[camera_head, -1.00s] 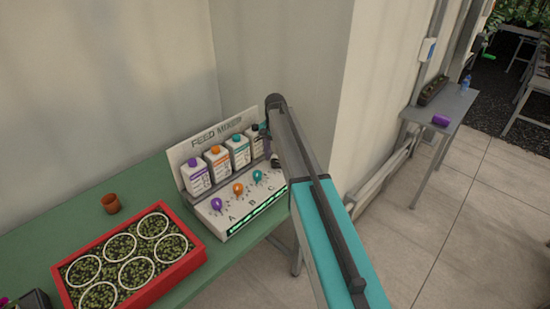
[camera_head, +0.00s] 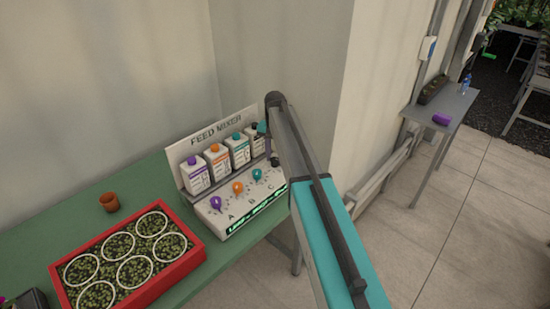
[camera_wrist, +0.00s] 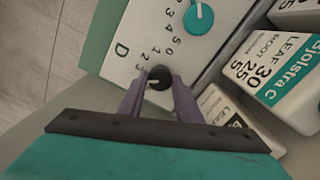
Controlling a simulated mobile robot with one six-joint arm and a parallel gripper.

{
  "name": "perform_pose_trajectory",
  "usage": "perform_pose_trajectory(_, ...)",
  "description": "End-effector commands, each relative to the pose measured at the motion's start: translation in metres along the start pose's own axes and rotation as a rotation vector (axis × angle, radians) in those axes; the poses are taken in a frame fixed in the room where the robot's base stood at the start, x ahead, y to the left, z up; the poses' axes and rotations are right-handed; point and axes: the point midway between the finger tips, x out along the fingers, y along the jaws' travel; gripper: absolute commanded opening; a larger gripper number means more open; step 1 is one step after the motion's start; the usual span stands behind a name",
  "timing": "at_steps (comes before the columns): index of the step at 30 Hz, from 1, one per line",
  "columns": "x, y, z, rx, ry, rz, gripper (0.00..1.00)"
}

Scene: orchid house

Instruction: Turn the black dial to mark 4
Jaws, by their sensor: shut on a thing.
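The black dial (camera_wrist: 159,77) sits beside the letter D on the white panel of the feed mixer (camera_wrist: 122,45). My gripper (camera_wrist: 157,86) is shut on the dial, with one purple finger on each side. Numbers 0, 1, 2 and 3 curve around the dial's far and left side; any further marks are hidden by the fingers. A small pale mark shows on the dial's near left edge, but I cannot tell exactly which number it points to.
The teal dial C (camera_wrist: 198,18) is close by. Bottles (camera_wrist: 283,75) stand along the mixer's back, one close to my right finger. A red tray (camera_head: 178,274) of green plants and a brown pot (camera_head: 109,202) are on the green table (camera_head: 75,223).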

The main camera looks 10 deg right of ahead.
Motion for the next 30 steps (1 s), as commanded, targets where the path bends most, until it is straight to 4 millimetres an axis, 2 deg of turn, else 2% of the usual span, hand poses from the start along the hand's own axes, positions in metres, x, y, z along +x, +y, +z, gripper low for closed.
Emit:
perform_pose_trajectory(12,0.0004,0.0023,-0.0007,-0.236,0.000,0.004,0.08)
perform_pose_trajectory(27,-0.0002,0.0029,-0.0009,-0.271,0.000,0.005,0.08)
perform_pose_trajectory(28,-0.0002,0.0029,-0.0009,-0.271,0.000,0.005,0.32)
perform_pose_trajectory(30,-0.0001,0.0028,-0.0009,-0.271,0.000,0.005,0.44)
